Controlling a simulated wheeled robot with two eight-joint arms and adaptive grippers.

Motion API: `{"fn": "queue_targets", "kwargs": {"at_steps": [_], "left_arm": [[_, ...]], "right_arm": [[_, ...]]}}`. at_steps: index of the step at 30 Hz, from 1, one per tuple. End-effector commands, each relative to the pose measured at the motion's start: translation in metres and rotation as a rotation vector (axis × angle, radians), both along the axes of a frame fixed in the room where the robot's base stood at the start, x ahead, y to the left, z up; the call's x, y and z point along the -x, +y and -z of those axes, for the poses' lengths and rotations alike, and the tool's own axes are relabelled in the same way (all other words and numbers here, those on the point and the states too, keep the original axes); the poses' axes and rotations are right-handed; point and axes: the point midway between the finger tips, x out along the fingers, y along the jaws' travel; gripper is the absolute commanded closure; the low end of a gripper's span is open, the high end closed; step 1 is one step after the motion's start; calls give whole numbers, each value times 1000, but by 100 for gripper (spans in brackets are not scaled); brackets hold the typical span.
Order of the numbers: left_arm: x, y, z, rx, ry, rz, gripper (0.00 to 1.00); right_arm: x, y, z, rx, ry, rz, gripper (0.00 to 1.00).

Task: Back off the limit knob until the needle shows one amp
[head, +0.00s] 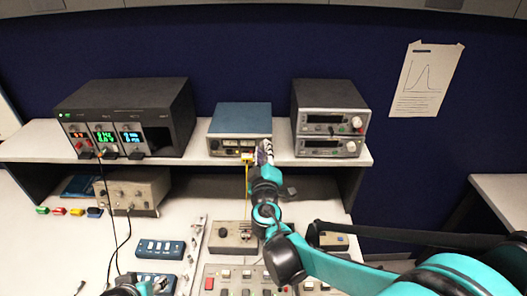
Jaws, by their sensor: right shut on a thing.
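A blue-topped power supply box (240,116) stands on the shelf, its front panel (226,146) facing me. A yellow plug or tag and a yellow lead hang at its front. My right gripper (264,150) is at the right end of that panel, shut on what seems to be the limit knob; the fingers hide the knob. The meter needle is too small to read. Only a teal and black part of my left arm shows at the bottom left edge; the state of its gripper cannot be made out.
A black rack with lit displays (125,115) stands left on the shelf (30,145), two stacked grey instruments (328,120) right. Below are a beige box (135,190), a blue switch box (160,249) and a switch panel (225,272). Black cables hang at left.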

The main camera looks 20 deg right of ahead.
Motion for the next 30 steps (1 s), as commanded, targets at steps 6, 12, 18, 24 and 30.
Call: {"fn": "queue_targets", "kwargs": {"at_steps": [6,12,18,24,30], "left_arm": [[0,0,0,0,0,0,54],[0,0,1,0,0,0,54],[0,0,1,0,0,0,54],[0,0,1,0,0,0,54],[0,0,2,0,0,0,54]], "right_arm": [[0,0,0,42,13,1,100],[0,0,1,150,46,1,100],[0,0,1,311,91,1,100],[0,0,1,472,137,1,100],[0,0,1,606,176,0,100]]}}
